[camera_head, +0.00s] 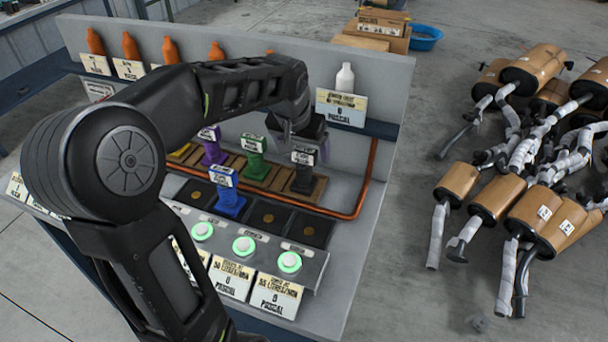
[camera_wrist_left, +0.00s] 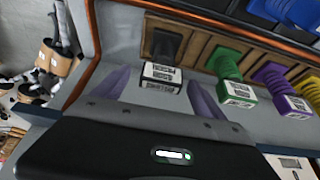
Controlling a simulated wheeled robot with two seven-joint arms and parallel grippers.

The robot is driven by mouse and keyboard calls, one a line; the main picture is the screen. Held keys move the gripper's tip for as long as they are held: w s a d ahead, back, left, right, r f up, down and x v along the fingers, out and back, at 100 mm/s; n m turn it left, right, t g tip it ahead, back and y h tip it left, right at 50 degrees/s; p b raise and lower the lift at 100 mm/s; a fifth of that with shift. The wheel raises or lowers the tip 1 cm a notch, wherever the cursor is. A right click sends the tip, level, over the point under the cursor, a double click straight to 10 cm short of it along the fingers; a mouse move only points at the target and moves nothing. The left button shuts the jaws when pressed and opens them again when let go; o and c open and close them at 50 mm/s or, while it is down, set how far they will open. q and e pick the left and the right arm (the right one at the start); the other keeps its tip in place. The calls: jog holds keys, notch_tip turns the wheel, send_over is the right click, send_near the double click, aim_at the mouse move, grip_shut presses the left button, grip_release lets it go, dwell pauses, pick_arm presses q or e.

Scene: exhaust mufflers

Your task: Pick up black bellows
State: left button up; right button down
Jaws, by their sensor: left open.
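The black bellows (camera_head: 303,178) stands upright at the right end of the wooden rack (camera_head: 317,190), with a white-labelled block on top. It also shows in the left wrist view (camera_wrist_left: 165,46), top centre, its label facing the camera. My left gripper (camera_wrist_left: 158,82) is open and empty. In the left wrist view its two fingers appear on either side of the labelled top, with no contact visible. My right gripper is in neither view.
Green (camera_head: 254,163), purple (camera_head: 213,150) and blue (camera_head: 229,200) bellows stand nearby. A copper pipe (camera_head: 371,180) runs along the right side. Lit buttons (camera_head: 243,245) are in front.

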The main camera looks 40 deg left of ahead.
pick_arm(q)
jog(key=p+x, duration=0.1)
jog(key=x, duration=0.4)
jog(key=shift+a+f, duration=0.1)
jog(key=shift+f, duration=0.05)
jog(key=shift+c, duration=0.2)
dwell(0.3)
grip_shut()
dwell(0.8)
notch_tip(320, 180, up, 28)
jog(key=p, duration=0.3)
dwell(0.3)
